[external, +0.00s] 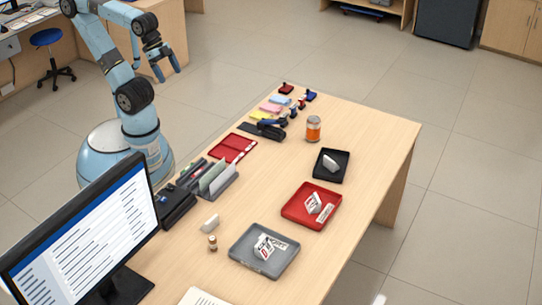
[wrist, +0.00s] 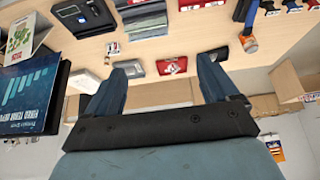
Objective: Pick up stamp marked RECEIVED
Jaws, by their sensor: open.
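Several small stamps with red and dark blue parts stand in a loose row at the far end of the counter, among them a red one (external: 286,88) and a blue one (external: 310,96). I cannot read RECEIVED on any of them. Small stamp-like shapes also show at the top right of the wrist view (wrist: 290,6). My gripper (external: 168,74) is open and empty, raised beyond the counter's left side and well apart from the stamps. In the wrist view its two blue fingers (wrist: 162,78) are spread with nothing between them.
Pastel note pads (external: 270,107) lie by the stamps. A monitor (external: 90,235) stands in front.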

